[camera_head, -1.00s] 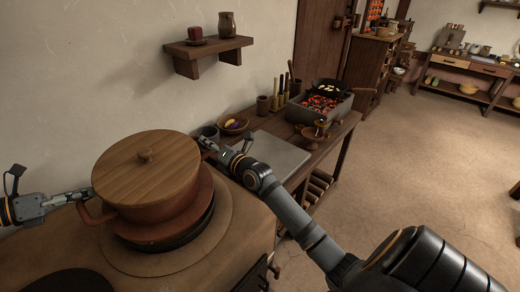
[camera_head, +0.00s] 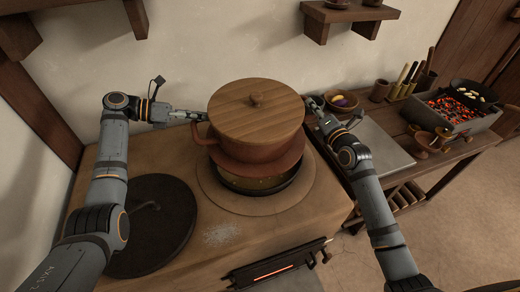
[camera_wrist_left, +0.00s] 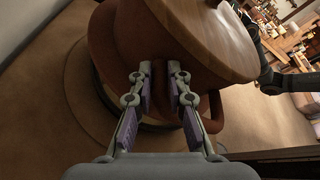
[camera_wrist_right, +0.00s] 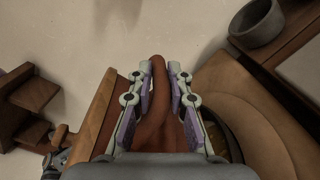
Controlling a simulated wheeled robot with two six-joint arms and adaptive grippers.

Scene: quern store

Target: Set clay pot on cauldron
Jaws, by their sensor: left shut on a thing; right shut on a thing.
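The reddish-brown clay pot (camera_head: 256,150) with a round wooden lid (camera_head: 245,112) is over the cauldron (camera_head: 285,195), whose dark rim and yellowish inside show below the pot's front. Whether the pot touches the cauldron cannot be told. My left gripper (camera_head: 196,116) is shut on the pot's left handle; the left wrist view shows its fingers (camera_wrist_left: 160,85) against the pot's side. My right gripper (camera_head: 312,104) is at the opposite side; in the right wrist view its fingers (camera_wrist_right: 160,80) are shut on the other handle (camera_wrist_right: 155,115). The pot hides the cauldron's back.
A black round lid (camera_head: 150,225) lies left of the cauldron on the stove (camera_head: 215,262). To the right, a table holds a bowl (camera_head: 343,102), cups, a grey slab (camera_head: 375,145) and a brazier with glowing coals (camera_head: 455,108). A wall shelf (camera_head: 350,14) is above.

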